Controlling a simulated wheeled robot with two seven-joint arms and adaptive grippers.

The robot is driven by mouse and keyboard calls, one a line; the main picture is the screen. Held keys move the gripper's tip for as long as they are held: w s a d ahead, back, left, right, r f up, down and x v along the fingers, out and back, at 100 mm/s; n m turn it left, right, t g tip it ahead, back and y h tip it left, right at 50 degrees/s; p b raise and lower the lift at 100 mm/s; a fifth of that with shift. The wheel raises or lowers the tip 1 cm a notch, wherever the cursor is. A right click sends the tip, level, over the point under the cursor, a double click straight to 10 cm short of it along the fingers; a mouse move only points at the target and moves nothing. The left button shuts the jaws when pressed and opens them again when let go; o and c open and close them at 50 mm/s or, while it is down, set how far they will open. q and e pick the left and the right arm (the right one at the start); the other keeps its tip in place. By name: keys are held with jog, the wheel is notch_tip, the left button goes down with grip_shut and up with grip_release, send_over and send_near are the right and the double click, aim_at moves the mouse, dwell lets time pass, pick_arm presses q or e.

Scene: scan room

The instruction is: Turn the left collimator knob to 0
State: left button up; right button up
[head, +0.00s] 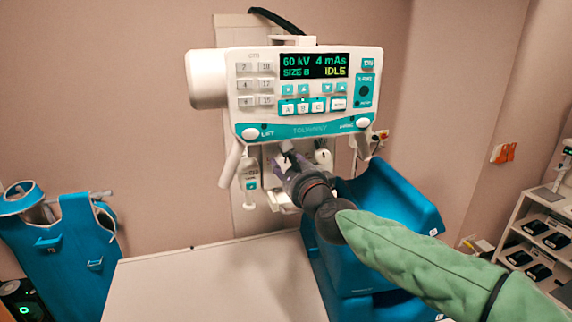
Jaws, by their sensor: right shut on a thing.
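The X-ray tube head hangs at the upper middle of the head view, with a white and teal control panel (304,95) on its front. Its screen (314,66) reads 60 kV, 4 mAs, SIZE 8 and IDLE. Below the panel is the collimator, with a white right knob (323,157) in the open. My right gripper (285,163) is shut at the left knob's place, left of that knob. My left gripper is out of view.
A pale table top (215,285) lies below the tube head. A blue chair-like piece (400,205) stands behind my right arm. A blue apron (62,255) hangs at the left, and a white shelf (522,235) with dark items stands at the right.

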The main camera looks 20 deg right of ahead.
dwell(0.7)
jog(key=n+p, duration=0.3)
jog(key=n, duration=0.1)
jog(key=shift+r+n, duration=0.1)
jog(key=shift+n, duration=0.2)
jog(key=n+p, duration=0.4)
jog(key=shift+g, duration=0.4)
jog(key=n+h+p, duration=0.1)
jog(key=n+p, duration=0.3)
jog(key=n, duration=0.1)
jog(key=shift+a, duration=0.1)
jog(key=n+p, duration=0.3)
jog(key=n, duration=0.1)
jog(key=shift+n, duration=0.3)
jog(key=o, duration=1.1)
jog(key=shift+h, duration=0.3)
jog(key=shift+o, duration=0.2)
